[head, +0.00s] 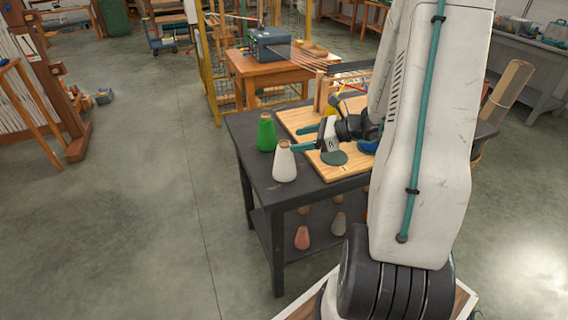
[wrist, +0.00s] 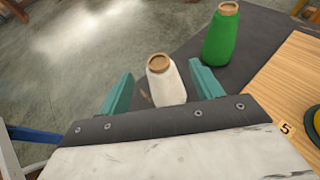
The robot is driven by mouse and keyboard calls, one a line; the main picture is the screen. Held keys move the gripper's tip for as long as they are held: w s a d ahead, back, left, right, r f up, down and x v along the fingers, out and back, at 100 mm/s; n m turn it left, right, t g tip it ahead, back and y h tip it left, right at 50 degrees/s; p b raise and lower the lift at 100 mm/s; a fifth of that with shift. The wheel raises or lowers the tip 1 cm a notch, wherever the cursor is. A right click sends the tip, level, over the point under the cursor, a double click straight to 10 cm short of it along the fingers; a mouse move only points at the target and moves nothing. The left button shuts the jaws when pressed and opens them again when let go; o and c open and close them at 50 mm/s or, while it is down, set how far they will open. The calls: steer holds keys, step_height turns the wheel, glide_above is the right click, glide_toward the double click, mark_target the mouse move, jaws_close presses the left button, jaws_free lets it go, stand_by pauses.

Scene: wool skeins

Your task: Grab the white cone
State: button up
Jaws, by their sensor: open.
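The white cone (head: 285,163) stands upright on the dark table (head: 262,187), near its left front corner. In the wrist view the white cone (wrist: 166,82) shows between the two teal fingers, its lower part hidden behind my gripper's body. My gripper (head: 304,138) is open, with its fingers pointing left toward the white cone. In the wrist view my gripper (wrist: 160,86) shows a finger on each side of the cone, with no clear contact. A green cone (head: 267,133) stands just behind the white one; it also shows in the wrist view (wrist: 220,38).
A wooden board (head: 330,178) lies on the table right of the cones, under my arm. More cones, including a pink one (head: 302,238) and a grey one (head: 338,223), stand on the lower shelf. The floor left of the table is clear.

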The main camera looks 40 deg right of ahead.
mark_target(288, 143)
steer(key=x, duration=0.7)
steer(key=shift+a+f, duration=0.25)
steer(key=shift+f, duration=0.1)
jaws_close()
steer(key=shift+r, duration=0.1)
